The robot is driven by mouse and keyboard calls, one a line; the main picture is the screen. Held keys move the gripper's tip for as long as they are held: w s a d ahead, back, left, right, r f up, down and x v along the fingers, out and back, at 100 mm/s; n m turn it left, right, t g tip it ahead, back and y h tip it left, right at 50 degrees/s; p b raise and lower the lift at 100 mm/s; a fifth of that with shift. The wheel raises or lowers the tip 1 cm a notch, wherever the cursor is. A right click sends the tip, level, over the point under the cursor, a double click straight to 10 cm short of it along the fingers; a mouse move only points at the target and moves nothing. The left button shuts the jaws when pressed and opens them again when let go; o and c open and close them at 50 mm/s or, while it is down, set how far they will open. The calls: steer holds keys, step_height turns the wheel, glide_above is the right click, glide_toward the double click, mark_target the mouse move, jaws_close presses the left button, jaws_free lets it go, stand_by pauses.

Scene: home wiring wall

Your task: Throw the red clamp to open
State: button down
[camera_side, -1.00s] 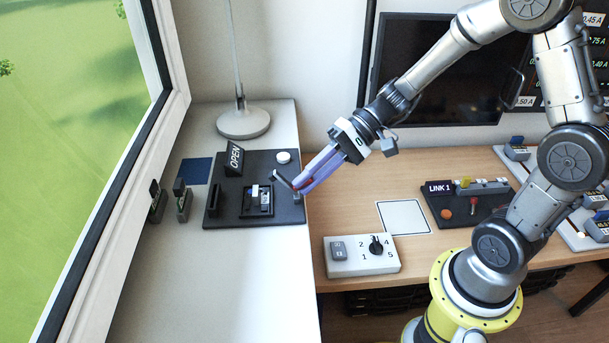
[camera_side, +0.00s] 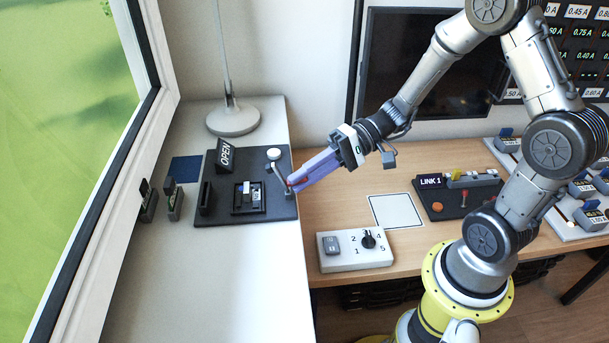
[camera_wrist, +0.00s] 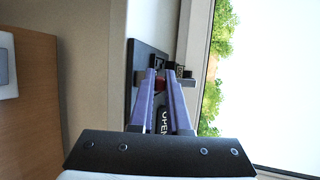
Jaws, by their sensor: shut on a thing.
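The red clamp (camera_side: 291,185) is at the right edge of a black board (camera_side: 218,213) marked OPEN, on the white counter. A grey bar of the clamp slants up and left from the fingertips toward a white round knob. My gripper (camera_side: 292,186), with long purple fingers, comes in from the right, low over the board's edge, and is shut on the red handle. In the wrist view the red handle (camera_wrist: 160,84) shows between the fingertips (camera_wrist: 163,80). The fingers hide most of the handle and the clamp's base.
The OPEN sign (camera_side: 225,154) stands at the board's back left, and the white knob (camera_side: 273,153) at its back right. A lamp base (camera_side: 233,118) stands behind. A white switch box (camera_side: 355,252) and the LINK 1 panel (camera_side: 458,193) are on the wooden desk.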

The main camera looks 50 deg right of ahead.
steer(key=c, duration=0.9)
jaws_free()
steer(key=v, duration=1.4)
steer(key=shift+a, duration=0.1)
